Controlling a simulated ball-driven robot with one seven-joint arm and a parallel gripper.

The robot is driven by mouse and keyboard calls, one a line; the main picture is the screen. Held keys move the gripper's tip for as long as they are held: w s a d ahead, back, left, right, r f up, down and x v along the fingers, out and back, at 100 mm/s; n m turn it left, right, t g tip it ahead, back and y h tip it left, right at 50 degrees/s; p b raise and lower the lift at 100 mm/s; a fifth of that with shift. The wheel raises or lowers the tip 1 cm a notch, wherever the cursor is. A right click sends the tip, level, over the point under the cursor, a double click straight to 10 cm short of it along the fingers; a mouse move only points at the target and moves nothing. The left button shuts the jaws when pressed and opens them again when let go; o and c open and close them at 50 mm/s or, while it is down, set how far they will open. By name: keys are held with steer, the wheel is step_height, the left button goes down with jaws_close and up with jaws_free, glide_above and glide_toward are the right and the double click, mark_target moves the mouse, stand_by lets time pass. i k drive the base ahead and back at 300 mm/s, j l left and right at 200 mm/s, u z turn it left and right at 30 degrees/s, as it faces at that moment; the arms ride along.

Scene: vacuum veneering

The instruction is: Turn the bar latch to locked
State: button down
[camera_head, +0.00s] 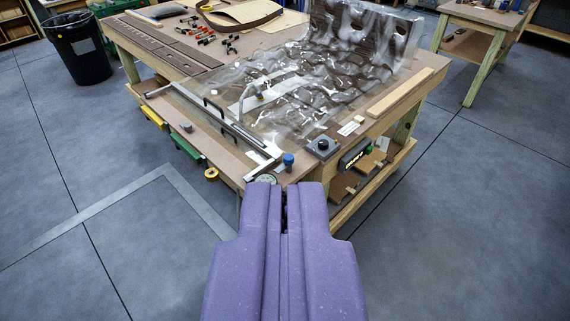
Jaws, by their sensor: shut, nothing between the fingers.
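A metal closure bar (226,124) lies along the near left edge of the workbench, across the mouth of a clear plastic bag (285,125). A pale fitting (264,158) sits at the bar's near end, close to the bench corner. It may be the bar latch, but it is too small to tell whether it is locked. My purple gripper (284,187) is shut and empty. It appears in front of the near bench corner, just below the fitting in the picture, and hides part of the corner and a round gauge (267,179).
A blue knob (289,159) stands by the corner, and a black control box (323,147) lies right of it. Colored clamps (188,147) hang along the left bench edge. A black bin (78,47) stands far left. Floor is clear on both sides.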

mark_target(287, 159)
steer(key=i+l+u, duration=0.1)
steer(key=i, duration=0.35)
steer(key=i+l, duration=0.2)
steer(key=i, duration=0.25)
steer(key=i+l+u, duration=0.15)
steer(key=i, duration=0.3)
steer(key=i+l, duration=0.25)
steer(key=i, duration=0.2)
steer(key=j+u, duration=0.05)
